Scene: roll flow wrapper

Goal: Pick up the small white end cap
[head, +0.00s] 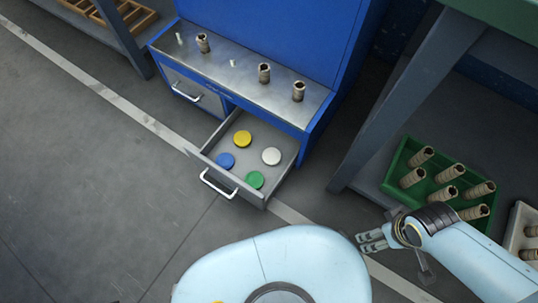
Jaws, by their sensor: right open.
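The small white end cap (271,156) is a flat round disc in the open drawer (233,142) of the blue cabinet. It lies at the right side of the drawer. A yellow cap (242,138), a blue cap (225,161) and a green cap (254,180) lie in the same drawer, apart from it. My right gripper (362,243) is open and empty, below and to the right of the drawer, well away from the white cap. My left gripper does not show.
A green crate (388,182) of rolls sits under a grey table (405,95) at right. The floor left of the drawer is clear.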

